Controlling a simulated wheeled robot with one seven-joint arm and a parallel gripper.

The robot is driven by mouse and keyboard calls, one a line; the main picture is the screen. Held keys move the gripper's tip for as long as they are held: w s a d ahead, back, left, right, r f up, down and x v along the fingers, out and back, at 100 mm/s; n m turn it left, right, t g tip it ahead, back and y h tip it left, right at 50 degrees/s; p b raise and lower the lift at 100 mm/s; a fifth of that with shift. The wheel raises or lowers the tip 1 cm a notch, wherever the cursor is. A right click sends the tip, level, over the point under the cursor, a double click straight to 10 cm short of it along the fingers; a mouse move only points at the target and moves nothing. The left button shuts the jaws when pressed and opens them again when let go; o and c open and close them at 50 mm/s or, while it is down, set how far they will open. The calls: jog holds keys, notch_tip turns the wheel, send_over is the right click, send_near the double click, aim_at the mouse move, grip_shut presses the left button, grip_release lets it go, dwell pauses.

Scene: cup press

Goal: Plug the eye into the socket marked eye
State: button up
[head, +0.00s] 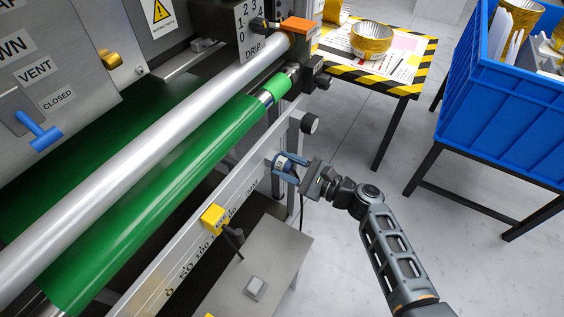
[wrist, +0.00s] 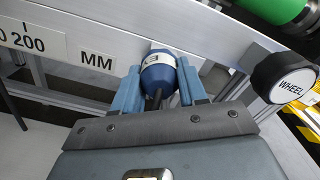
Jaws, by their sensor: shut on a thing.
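The eye (head: 281,161) is a small blue round-bodied plug with a pale band, close to the side rail of the machine in the head view. In the wrist view the eye (wrist: 158,72) sits between the two blue fingers, its white label partly seen, with a dark cable below it. My gripper (head: 287,168) is shut on the eye; its fingers (wrist: 158,88) flank it on both sides. The eye's far end is hidden, so I cannot tell whether it touches the rail. I cannot make out a socket marked eye in either view.
The metal rail (head: 180,240) carries a scale and a yellow block (head: 214,217). A black knob marked WHEEL (wrist: 283,78) is close on the right of my gripper. A grey box (head: 255,280) stands below. A striped table (head: 420,55) and blue crate (head: 500,105) stand right.

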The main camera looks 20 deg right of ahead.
aim_at(292, 168)
jog(key=c, duration=0.4)
jog(key=shift+s+d, duration=0.45)
jog(key=shift+s, duration=0.15)
dwell(0.5)
jog(key=shift+p+v, duration=0.4)
jog(key=shift+v, duration=0.8)
